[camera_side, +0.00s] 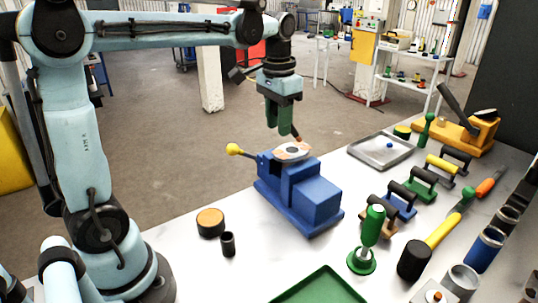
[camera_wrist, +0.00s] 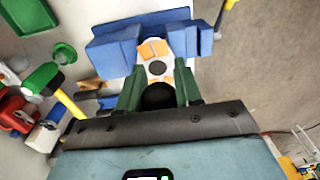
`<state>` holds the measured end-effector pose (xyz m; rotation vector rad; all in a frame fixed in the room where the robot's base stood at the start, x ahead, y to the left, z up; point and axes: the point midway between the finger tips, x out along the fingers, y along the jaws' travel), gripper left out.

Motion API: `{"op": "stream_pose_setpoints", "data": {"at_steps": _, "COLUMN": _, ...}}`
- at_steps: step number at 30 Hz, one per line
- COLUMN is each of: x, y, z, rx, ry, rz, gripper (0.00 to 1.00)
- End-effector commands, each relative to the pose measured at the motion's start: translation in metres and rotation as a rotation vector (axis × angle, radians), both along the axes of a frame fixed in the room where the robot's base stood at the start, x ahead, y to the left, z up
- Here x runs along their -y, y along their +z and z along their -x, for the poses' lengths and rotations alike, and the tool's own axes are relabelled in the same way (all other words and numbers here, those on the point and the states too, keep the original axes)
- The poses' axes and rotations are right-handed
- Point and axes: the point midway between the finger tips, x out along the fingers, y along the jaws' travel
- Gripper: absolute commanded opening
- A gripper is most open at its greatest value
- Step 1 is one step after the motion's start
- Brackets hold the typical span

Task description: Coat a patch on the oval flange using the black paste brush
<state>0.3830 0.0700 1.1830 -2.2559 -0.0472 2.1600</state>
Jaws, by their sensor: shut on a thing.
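The oval flange (camera_side: 292,151) sits on top of the blue vise (camera_side: 318,203). In the wrist view the flange (camera_wrist: 157,56) is pale, with a dark round hole in the middle and orange patches around it. My gripper (camera_side: 279,128) is right above the flange, with its green fingers pointing down. In the wrist view my gripper (camera_wrist: 158,88) is shut on a round black thing, which looks like the black paste brush (camera_wrist: 158,97). The brush's tip is hidden, so I cannot tell whether it touches the flange.
The vise handle has a yellow knob (camera_side: 232,149). An orange-topped round tin (camera_side: 210,221) and a small black cup (camera_side: 228,244) stand left of the vise. A green stamp-like tool (camera_side: 368,240), a black-headed mallet (camera_side: 416,259) and several handled blocks crowd the right. A grey tray (camera_side: 357,153) lies behind.

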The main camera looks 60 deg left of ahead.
Motion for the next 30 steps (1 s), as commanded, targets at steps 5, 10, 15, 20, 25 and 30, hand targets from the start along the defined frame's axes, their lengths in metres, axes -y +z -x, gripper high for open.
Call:
{"op": "stream_pose_setpoints", "data": {"at_steps": 5, "x": -0.0001, "y": -0.0022, "z": -0.0001, "rx": 0.000, "ry": 0.000, "rz": 0.000, "gripper": 0.00}}
{"op": "stream_pose_setpoints", "data": {"at_steps": 10, "x": -0.0001, "y": -0.0046, "z": -0.0002, "rx": 0.000, "ry": 0.000, "rz": 0.000, "gripper": 0.00}}
{"op": "stream_pose_setpoints", "data": {"at_steps": 15, "x": 0.0000, "y": -0.0070, "z": -0.0002, "rx": 0.000, "ry": 0.000, "rz": 0.000, "gripper": 0.00}}
{"op": "stream_pose_setpoints", "data": {"at_steps": 20, "x": 0.0000, "y": -0.0091, "z": -0.0002, "rx": 0.000, "ry": 0.000, "rz": 0.000, "gripper": 0.00}}
{"op": "stream_pose_setpoints", "data": {"at_steps": 25, "x": 0.0000, "y": -0.0100, "z": -0.0002, "rx": 0.000, "ry": 0.000, "rz": 0.000, "gripper": 0.00}}
{"op": "stream_pose_setpoints", "data": {"at_steps": 30, "x": 0.0000, "y": -0.0101, "z": -0.0002, "rx": 0.000, "ry": 0.000, "rz": 0.000, "gripper": 0.00}}
